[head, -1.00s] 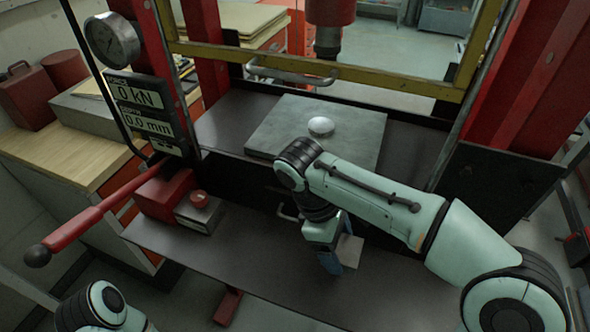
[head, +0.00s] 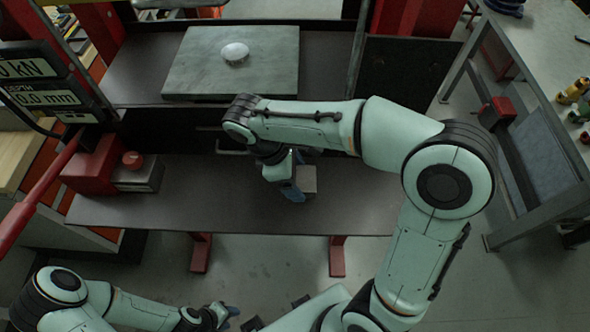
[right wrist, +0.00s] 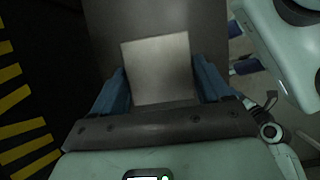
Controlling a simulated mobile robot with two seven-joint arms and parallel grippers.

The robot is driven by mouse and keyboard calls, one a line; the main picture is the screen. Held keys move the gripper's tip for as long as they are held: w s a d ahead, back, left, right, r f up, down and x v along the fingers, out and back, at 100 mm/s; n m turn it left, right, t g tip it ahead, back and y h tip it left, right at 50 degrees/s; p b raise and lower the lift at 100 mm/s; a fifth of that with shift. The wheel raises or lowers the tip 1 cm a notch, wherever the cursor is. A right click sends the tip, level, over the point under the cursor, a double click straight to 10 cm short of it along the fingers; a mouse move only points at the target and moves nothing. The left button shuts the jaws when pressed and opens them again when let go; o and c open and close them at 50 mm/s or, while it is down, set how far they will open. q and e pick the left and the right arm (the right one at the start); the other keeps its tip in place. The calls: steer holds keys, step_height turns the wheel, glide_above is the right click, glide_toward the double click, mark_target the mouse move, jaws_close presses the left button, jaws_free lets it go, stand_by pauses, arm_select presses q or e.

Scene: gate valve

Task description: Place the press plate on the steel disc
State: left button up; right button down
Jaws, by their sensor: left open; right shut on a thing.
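The steel disc (head: 235,52), small, round and bright, lies on a grey square plate on the press bed in the head view. The press plate (head: 307,179), a flat light-grey square, is in my right gripper (head: 294,190), over the lower shelf and below the bed. In the right wrist view the press plate (right wrist: 158,68) sits between the blue fingers of my right gripper (right wrist: 162,84), which are shut on it. My left gripper (head: 228,316) is open and empty low in the head view, in front of the shelf and away from the disc.
The grey square plate (head: 190,75) rests on the dark press bed (head: 130,75). A red jack body (head: 92,170) and its long red lever stand at left, beside a force display (head: 45,97). The lower shelf (head: 220,200) is mostly clear. A workbench (head: 520,75) stands at right.

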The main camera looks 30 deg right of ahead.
steer(key=shift+f, duration=2)
steer(key=shift+f, duration=0.1)
steer(key=shift+f+b, duration=0.1)
steer(key=shift+b, duration=0.2)
jaws_free()
